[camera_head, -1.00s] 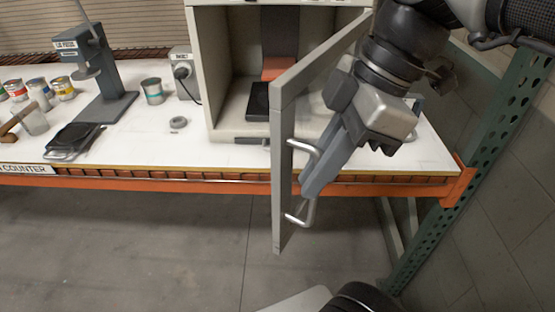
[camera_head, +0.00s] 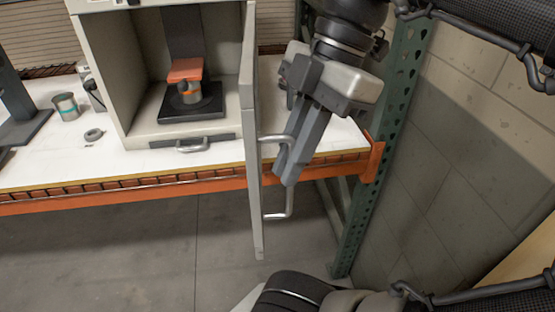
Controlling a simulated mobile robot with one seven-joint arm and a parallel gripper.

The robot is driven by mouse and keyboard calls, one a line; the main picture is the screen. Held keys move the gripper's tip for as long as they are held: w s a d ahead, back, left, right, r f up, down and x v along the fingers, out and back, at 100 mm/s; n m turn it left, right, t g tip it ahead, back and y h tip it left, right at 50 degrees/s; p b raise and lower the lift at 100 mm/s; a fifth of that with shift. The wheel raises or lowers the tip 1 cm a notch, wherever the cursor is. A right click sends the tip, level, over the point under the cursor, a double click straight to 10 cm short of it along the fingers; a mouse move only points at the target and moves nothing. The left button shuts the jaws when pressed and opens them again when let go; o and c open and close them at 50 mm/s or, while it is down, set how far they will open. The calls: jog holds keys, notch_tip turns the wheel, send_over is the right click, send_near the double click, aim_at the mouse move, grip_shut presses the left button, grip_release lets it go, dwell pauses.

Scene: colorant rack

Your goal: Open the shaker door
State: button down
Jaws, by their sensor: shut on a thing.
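The shaker (camera_head: 105,65) is a pale cabinet on the counter, with its front open to view. Its grey door (camera_head: 253,140) is swung out towards me and shows nearly edge-on at the right of the cabinet. A silver bar handle (camera_head: 278,216) stands out from the door's right side. My gripper (camera_head: 288,182) is shut on the handle, its fingers pointing down over the bar and hiding the middle of it. Inside the shaker, a small can (camera_head: 190,93) sits between a red clamp plate (camera_head: 184,70) and a black base (camera_head: 205,110).
A green rack post (camera_head: 375,170) and a block wall (camera_head: 470,150) are close on the right. The floor (camera_head: 150,255) in front is clear.

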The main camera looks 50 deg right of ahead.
jog(key=shift+d+r, duration=0.1)
jog(key=shift+d, duration=0.05)
jog(key=c, duration=1.8)
grip_release()
jog(key=shift+c, duration=0.2)
jog(key=p+v, duration=0.4)
jog(key=v, duration=1.3)
jog(key=shift+r+p, duration=0.15)
jog(key=shift+p, duration=0.2)
jog(key=shift+s, duration=0.15)
